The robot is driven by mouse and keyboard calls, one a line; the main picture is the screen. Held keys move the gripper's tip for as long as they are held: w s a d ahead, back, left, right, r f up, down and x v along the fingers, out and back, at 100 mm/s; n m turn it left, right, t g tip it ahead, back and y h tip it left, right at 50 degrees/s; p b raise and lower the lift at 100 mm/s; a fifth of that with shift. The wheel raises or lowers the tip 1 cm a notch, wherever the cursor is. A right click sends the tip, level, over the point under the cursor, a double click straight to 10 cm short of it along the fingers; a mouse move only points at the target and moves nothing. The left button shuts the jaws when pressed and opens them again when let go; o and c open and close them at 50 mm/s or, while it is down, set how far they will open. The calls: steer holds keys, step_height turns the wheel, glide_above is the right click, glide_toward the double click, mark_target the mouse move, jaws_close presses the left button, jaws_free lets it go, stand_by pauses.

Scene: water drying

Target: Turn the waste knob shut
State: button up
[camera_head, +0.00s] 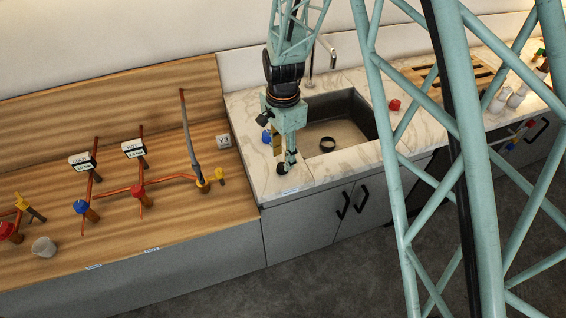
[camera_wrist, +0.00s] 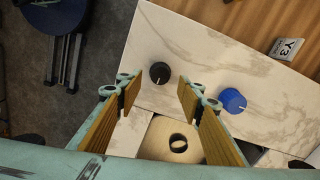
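A black round knob (camera_wrist: 160,73) with a light mark sits on the marble counter near its front edge. In the head view it shows as a dark spot (camera_head: 282,169) just under my gripper (camera_head: 287,152). In the wrist view my gripper (camera_wrist: 158,86) is open, its two wood-coloured finger pads apart, with the black knob seen in the gap between the tips. The fingers appear clear of the knob. No readable label marks it as the waste knob. A blue knob (camera_wrist: 232,100) sits to its right in the wrist view; it also shows in the head view (camera_head: 266,137).
A dark-rimmed sink (camera_head: 350,122) with a black ring (camera_head: 327,143) inside lies right of my gripper. A red knob (camera_head: 394,104) is beyond it. A wooden bench (camera_head: 120,235) with copper pipes and valves stands left. A Y3 sign (camera_head: 223,141) lies nearby.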

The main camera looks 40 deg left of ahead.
mark_target(283, 163)
steer(key=shift+f, duration=1.85)
steer(key=c, duration=0.9)
